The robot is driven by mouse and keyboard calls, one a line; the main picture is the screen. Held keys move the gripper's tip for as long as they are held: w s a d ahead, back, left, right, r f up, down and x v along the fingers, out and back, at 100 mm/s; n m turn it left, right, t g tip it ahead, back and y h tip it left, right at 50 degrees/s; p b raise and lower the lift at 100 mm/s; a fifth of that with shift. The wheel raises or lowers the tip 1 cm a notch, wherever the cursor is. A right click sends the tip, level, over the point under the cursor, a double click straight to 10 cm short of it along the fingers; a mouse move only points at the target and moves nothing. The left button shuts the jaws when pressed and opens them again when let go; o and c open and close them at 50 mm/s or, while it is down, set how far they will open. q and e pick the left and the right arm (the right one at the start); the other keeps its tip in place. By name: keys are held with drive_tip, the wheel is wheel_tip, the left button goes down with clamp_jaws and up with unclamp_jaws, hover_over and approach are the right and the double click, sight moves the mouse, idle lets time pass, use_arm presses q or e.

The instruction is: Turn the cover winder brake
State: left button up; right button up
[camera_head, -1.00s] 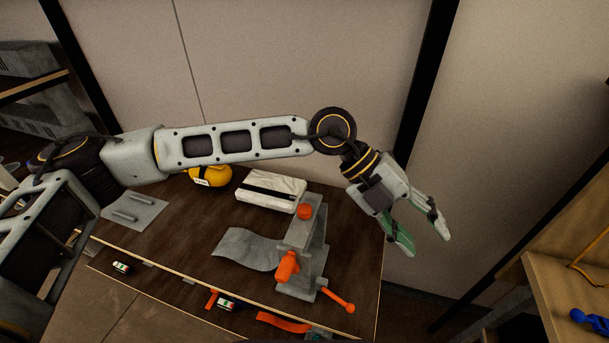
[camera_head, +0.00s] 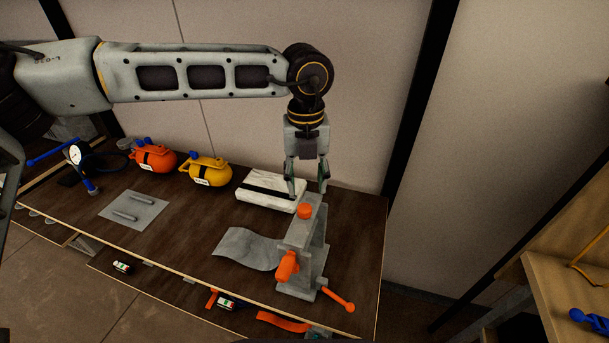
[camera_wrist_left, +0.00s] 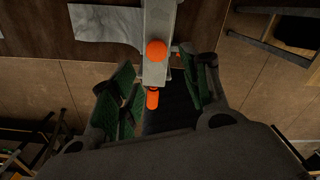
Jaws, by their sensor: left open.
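The grey cover winder (camera_head: 312,235) stands upright at the right end of the dark table, with grey cover cloth (camera_head: 245,248) running out to its left. It has a round orange knob (camera_head: 304,211) at its upper part, an orange grip (camera_head: 287,266) lower down and an orange crank lever (camera_head: 338,298) at its foot. I cannot tell which orange part is the brake. My left gripper (camera_head: 307,188) points down, open and empty, just above and behind the winder's top. In the left wrist view the orange knob (camera_wrist_left: 157,50) lies between the open green-padded fingers, apart from both. My right gripper is not in view.
A white packet with a black strap (camera_head: 268,190) lies left of the winder. Yellow (camera_head: 206,171) and orange (camera_head: 153,158) containers stand along the table's back. A grey plate (camera_head: 134,211) with two rods lies at left. A wall is behind; a wooden bench (camera_head: 560,280) is at right.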

sight(305, 207)
use_arm(q)
drive_tip(key=shift+w+a+r, duration=0.1)
drive_tip(key=shift+a+r, duration=0.05)
drive_tip(key=shift+a, duration=0.05)
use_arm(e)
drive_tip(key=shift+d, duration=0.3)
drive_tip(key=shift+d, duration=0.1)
use_arm(q)
drive_tip(key=shift+f, duration=0.2)
drive_tip(key=shift+f+b, duration=0.85)
drive_tip(key=shift+f, duration=3.6)
drive_tip(key=shift+r, duration=0.15)
drive_tip(key=c, duration=0.6)
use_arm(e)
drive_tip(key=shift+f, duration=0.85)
